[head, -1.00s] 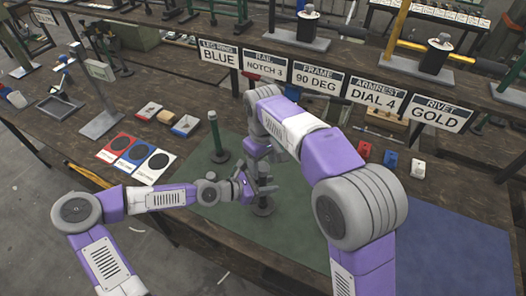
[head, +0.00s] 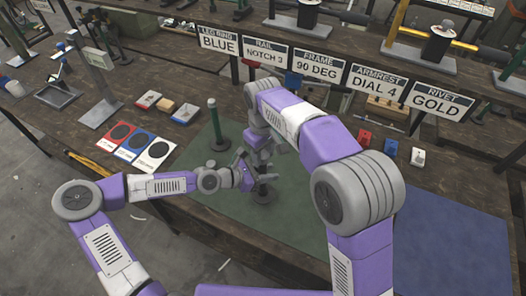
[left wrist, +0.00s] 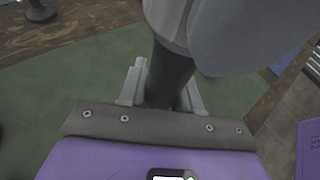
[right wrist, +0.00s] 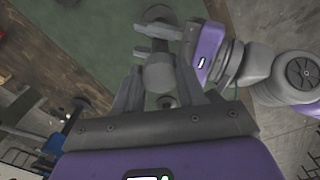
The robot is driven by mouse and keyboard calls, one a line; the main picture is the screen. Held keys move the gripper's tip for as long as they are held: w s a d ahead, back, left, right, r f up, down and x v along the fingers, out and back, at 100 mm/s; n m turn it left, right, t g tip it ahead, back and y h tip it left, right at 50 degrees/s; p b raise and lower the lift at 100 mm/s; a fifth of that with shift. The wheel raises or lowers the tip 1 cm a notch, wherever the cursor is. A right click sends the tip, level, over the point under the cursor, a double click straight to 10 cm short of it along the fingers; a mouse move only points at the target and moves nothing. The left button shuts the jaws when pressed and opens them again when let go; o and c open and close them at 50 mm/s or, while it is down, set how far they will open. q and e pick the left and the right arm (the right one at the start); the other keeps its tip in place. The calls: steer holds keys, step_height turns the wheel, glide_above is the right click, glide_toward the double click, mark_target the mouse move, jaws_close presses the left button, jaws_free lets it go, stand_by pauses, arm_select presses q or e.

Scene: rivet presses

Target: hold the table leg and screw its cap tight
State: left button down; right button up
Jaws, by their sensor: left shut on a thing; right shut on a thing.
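A dark table leg (left wrist: 172,75) stands upright on a round foot (head: 264,194) on the green mat. My left gripper (head: 245,177) comes in from the side and is shut on the leg's shaft; in the left wrist view its fingers (left wrist: 165,95) lie on both sides of it. My right gripper (head: 260,152) is above it and shut on the grey cap (right wrist: 158,75) at the leg's top. In the head view the right gripper and arm hide the cap. The thread between cap and leg cannot be seen.
Colour cards (head: 135,145) lie at the left, small red and white blocks (head: 390,148) at the right. A row of label signs (head: 317,68) stands behind. The blue mat (head: 450,240) is clear.

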steer(key=o, duration=1.3)
steer(key=shift+c, duration=0.2)
steer(key=shift+r, duration=0.1)
step_height(320, 180, up, 12)
